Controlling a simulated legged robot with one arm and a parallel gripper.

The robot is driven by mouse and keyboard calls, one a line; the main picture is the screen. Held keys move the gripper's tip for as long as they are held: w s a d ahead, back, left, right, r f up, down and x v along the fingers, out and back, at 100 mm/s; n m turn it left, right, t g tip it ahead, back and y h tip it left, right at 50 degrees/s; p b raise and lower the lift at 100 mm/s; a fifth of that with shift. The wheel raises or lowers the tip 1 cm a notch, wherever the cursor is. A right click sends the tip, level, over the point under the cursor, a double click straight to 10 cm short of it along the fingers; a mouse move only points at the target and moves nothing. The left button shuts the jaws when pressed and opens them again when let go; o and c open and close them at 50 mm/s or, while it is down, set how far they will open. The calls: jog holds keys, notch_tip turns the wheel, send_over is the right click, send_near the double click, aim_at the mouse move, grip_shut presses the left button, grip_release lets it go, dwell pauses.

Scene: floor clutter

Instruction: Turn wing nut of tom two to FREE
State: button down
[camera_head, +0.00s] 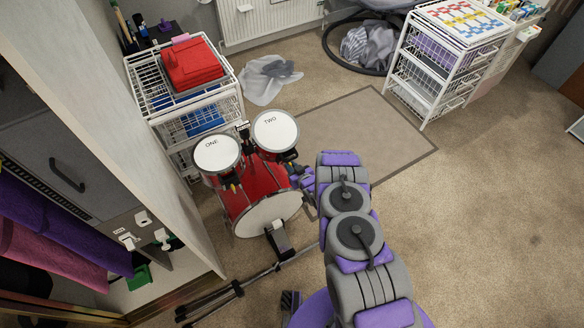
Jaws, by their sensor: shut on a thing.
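A small red drum kit stands on the floor left of centre. Tom two (274,131) has a white head marked "TWO" and sits to the right of tom one (217,153), marked "ONE". The red bass drum (265,212) is below them. My gripper (295,173), purple and grey, is at the lower right side of tom two, beside its dark bracket. It is shut on a small part there, which appears to be the wing nut of tom two. The wing nut itself is hidden by the fingers, and its angle and any FREE mark cannot be made out.
A white wire rack (150,83) with red folded cloth stands close behind the toms. A tall cabinet (150,130) is at the left. A dark pole (258,277) crosses the floor in front. A grey mat (385,125) and open carpet are to the right.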

jog(key=shift+a, duration=0.1)
jog(key=shift+s+a+f+n+t+h, duration=0.15)
jog(key=shift+a+n+t+h, duration=0.1)
jog(key=shift+n+t+h, duration=0.55)
jog(key=shift+s+a+f+n+t+h, duration=0.1)
jog(key=shift+a+f+n+t+h, duration=0.1)
jog(key=shift+n+t+h, duration=0.6)
jog(key=shift+s+a+f+n+t+h, duration=0.15)
jog(key=shift+a+n+t+h, duration=0.2)
jog(key=shift+t+h, duration=0.85)
jog(key=shift+h, duration=0.3)
jog(key=c, duration=1.2)
grip_release()
jog(key=shift+o, duration=0.2)
jog(key=shift+d, duration=0.1)
